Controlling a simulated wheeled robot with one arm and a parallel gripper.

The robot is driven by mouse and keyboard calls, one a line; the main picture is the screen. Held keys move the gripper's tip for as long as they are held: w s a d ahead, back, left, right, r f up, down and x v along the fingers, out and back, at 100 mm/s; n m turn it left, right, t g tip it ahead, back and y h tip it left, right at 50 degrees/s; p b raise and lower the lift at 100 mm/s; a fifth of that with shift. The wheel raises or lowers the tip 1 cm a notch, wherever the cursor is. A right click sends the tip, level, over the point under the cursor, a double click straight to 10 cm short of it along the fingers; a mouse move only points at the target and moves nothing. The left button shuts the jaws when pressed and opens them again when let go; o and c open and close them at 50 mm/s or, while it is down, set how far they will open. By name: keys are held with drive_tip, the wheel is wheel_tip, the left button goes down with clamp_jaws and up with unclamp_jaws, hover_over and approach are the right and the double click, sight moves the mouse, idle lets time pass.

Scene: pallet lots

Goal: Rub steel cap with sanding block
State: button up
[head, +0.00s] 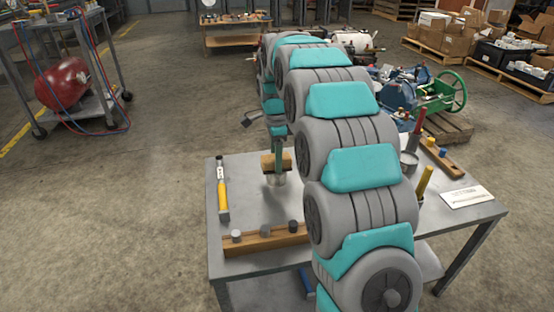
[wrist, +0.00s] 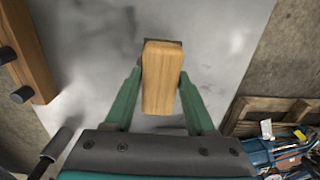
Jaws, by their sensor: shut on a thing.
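The sanding block (head: 267,161) is a wooden block held in my gripper (head: 276,158) near the back of the grey table (head: 255,205). In the wrist view the block (wrist: 162,85) sits between the two green fingers of my gripper (wrist: 160,80), which are shut on its sides. A short, pale metal cylinder, which looks like the steel cap (head: 278,181), stands on the table right below the block. I cannot tell whether block and cap touch. In the wrist view the block and gripper hide the cap.
A wooden rack (head: 265,241) with several grey pegs lies at the table's front. A yellow-handled tool (head: 223,190) lies at the left. A metal cup (head: 409,165), a wooden strip (head: 442,158) and a white card (head: 466,197) are at the right. Bare tabletop lies between tool and cap.

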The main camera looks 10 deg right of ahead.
drive_tip(key=shift+w, duration=0.3)
drive_tip(key=shift+r, duration=0.1)
drive_tip(key=shift+r+p, duration=1.2)
drive_tip(key=shift+r, duration=1.75)
